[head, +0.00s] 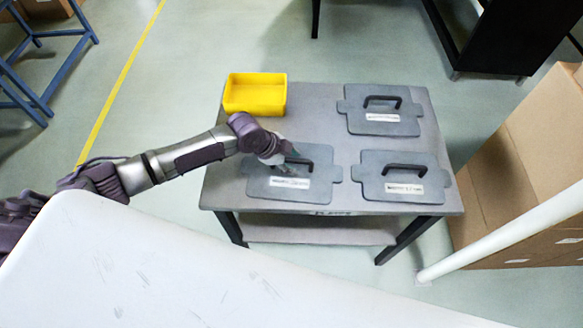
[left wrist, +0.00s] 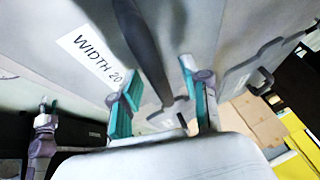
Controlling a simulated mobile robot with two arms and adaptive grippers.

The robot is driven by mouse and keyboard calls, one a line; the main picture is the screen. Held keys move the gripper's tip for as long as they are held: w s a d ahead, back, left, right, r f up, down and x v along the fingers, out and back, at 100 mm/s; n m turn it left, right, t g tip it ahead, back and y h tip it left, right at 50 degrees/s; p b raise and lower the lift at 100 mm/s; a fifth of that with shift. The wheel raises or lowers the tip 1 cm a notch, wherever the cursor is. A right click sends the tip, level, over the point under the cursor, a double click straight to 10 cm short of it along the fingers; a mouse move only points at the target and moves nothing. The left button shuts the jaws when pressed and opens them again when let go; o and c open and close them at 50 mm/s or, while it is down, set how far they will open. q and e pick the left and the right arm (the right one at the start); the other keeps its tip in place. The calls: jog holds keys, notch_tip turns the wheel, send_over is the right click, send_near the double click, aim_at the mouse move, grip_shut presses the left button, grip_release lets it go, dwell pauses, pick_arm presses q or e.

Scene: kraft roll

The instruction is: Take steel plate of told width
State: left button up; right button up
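Three grey steel plates with dark handles and white labels lie on the table: front left (head: 262,187), front right (head: 375,188) and back right (head: 362,124). My left gripper (head: 283,166) is at the handle of the front-left plate and partly covers that plate. In the left wrist view, the dark handle bar (left wrist: 143,45) runs between the teal fingers of my left gripper (left wrist: 163,105). The fingers stand apart with gaps beside the bar. The near label (left wrist: 90,55) reads "WIDTH 20", and its end is hidden by a finger. My right gripper is out of view.
The grey table (head: 335,160) has a yellow bin (head: 255,94) at its back left. Cardboard boxes (head: 535,150) stand close to its right side. A black piece of furniture (head: 510,35) is behind. A blue rack (head: 25,85) stands far left, with open floor between.

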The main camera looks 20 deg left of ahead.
pick_arm(q)
grip_shut()
jog(key=shift+w+r, duration=0.1)
jog(key=shift+r, duration=0.05)
dwell(0.4)
